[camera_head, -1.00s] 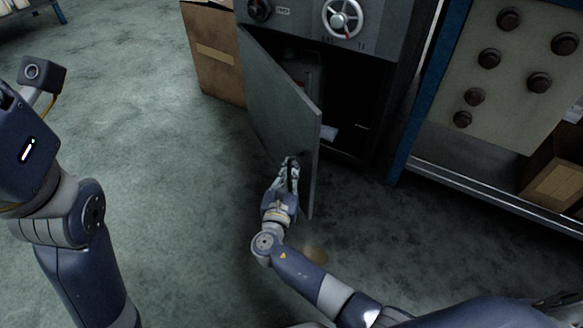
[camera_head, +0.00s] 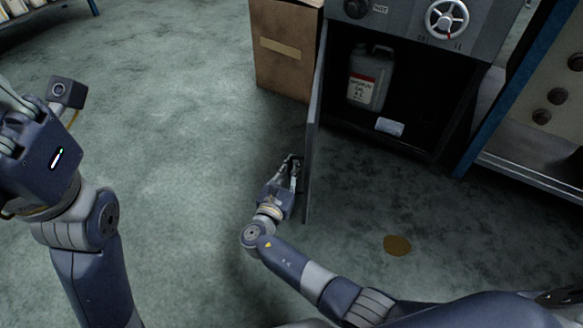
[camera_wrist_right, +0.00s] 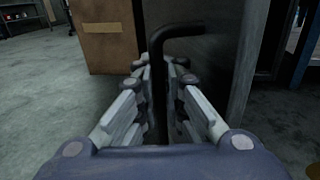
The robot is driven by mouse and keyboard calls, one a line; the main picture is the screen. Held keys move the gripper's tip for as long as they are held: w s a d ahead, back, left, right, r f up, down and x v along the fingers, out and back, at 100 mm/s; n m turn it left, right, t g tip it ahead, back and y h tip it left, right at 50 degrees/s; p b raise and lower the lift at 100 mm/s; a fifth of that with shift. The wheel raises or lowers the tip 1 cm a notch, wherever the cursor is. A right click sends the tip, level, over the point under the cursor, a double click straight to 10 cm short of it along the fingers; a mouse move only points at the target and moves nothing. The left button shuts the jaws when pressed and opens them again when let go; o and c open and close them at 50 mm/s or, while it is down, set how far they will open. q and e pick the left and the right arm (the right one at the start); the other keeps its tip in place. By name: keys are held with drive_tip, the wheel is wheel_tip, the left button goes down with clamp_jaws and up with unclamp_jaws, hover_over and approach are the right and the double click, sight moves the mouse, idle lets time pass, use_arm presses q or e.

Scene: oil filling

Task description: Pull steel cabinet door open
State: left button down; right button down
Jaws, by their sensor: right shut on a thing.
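The steel cabinet (camera_head: 410,33) stands at the top right of the head view. Its grey door (camera_head: 314,135) is swung wide open and shows nearly edge-on; in the right wrist view its face (camera_wrist_right: 215,60) is to the right. My right gripper (camera_head: 292,163) is at the near end of the door, on its left side. In the right wrist view, my right gripper (camera_wrist_right: 163,75) is shut on the dark bent door handle (camera_wrist_right: 178,32). My left arm is at the left edge of the head view; its gripper's fingers do not show clearly.
Inside the cabinet stand a grey jug (camera_head: 369,80) with a label and a small pale object (camera_head: 390,127). A cardboard box (camera_head: 285,48) is left of the cabinet, close to the door. A brown stain (camera_head: 397,245) lies on the floor. The floor at left is clear.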

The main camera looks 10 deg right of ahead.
drive_tip(key=shift+a+f, duration=0.2)
drive_tip(key=shift+a, duration=0.55)
drive_tip(key=c, duration=2)
unclamp_jaws()
drive_tip(key=shift+r, duration=0.1)
drive_tip(key=shift+d, duration=0.1)
drive_tip(key=v, duration=0.7)
drive_tip(key=shift+s+a, duration=0.2)
drive_tip(key=shift+s, duration=0.05)
